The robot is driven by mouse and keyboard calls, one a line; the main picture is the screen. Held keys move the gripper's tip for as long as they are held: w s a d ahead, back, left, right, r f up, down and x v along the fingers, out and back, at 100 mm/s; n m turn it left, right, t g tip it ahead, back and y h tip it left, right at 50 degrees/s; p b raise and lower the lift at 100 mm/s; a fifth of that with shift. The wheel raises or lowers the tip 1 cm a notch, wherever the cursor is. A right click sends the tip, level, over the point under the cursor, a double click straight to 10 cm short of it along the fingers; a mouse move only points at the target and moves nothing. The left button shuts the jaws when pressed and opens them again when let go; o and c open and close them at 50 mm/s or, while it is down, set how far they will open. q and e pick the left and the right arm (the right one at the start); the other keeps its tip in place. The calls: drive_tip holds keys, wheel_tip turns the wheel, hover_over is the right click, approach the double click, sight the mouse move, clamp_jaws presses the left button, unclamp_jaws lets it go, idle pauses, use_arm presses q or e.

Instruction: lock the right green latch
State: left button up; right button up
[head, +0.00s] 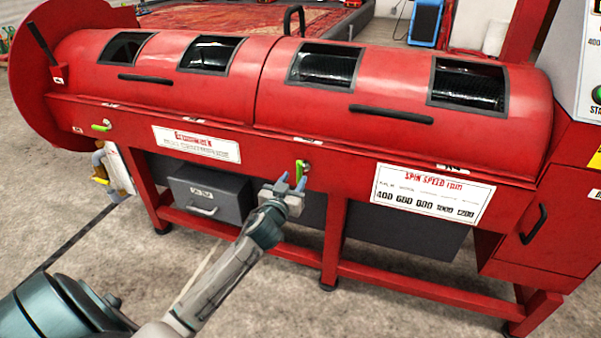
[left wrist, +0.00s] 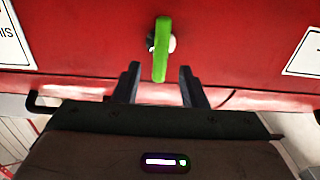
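The right green latch (head: 300,168) is a small green lever on the front rail of the red centrifuge (head: 300,110), between the two white signs. In the left wrist view the latch (left wrist: 161,48) stands upright in front of a pale round mount, its lower end hanging down. My left gripper (head: 292,183) is just in front of the latch. In the left wrist view its two fingers (left wrist: 160,82) are apart, one to each side of the latch's lower end, with nothing held. The left green latch (head: 101,127) lies roughly level. My right gripper is not in view.
White signs (head: 432,193) (head: 196,144) flank the latch on the red front. Red legs (head: 334,245) and a grey box (head: 210,192) are below the rail. The concrete floor (head: 420,305) in front is clear.

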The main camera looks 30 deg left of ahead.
sight(298, 172)
use_arm(q)
drive_tip(key=x, duration=0.5)
drive_tip(key=shift+w, duration=0.35)
clamp_jaws()
